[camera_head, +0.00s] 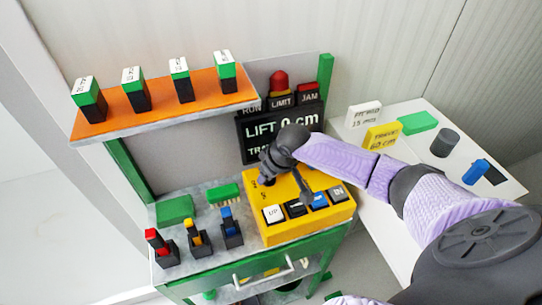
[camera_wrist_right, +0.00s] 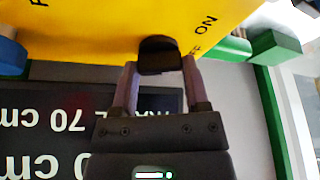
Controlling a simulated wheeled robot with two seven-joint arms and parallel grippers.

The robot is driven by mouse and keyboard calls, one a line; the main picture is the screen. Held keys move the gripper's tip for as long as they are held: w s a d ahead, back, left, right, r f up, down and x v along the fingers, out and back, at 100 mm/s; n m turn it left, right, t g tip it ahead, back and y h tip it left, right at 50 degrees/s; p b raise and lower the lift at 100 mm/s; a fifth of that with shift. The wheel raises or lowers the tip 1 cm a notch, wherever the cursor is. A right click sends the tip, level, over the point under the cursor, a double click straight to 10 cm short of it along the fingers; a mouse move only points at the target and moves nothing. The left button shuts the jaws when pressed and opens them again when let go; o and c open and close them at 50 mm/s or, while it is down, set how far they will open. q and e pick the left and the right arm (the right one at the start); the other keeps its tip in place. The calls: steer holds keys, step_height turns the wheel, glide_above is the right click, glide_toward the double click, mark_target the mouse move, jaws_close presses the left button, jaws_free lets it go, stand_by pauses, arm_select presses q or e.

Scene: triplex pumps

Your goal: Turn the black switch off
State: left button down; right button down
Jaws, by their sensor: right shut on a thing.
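The yellow control box (camera_head: 283,229) stands on the workbench under the dark display. The black switch (camera_wrist_right: 160,53) sits on the box beside printed ON and OFF labels. My right gripper (camera_head: 267,178) reaches in from the right over the back left part of the box. In the right wrist view its two fingers lie on either side of the black switch, shut on it. In the head view the gripper mostly hides the switch, and I cannot tell its exact position. My left gripper is not in view.
The box's front has several push buttons, including a white UP button (camera_head: 273,214). The display (camera_head: 281,127) reads LIFT 0 cm. An orange shelf (camera_head: 165,103) with green-and-black blocks is at the left. A white side table (camera_head: 430,176) lies under my right arm.

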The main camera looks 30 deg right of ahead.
steer(key=m+p, duration=0.1)
steer(key=m+h+p, duration=0.1)
steer(key=p, duration=0.1)
steer(key=shift+a+r, duration=0.1)
steer(key=shift+r, duration=0.15)
steer(key=shift+f+m+h+p, duration=0.15)
steer(key=shift+m+h+p, duration=0.35)
steer(key=shift+m+p, duration=0.85)
steer(key=shift+m, duration=0.25)
steer(key=shift+c, duration=0.4)
jaws_free()
steer(key=p+v, duration=0.4)
steer(key=v, duration=0.5)
steer(key=shift+s+r, duration=0.15)
steer(key=shift+r, duration=0.2)
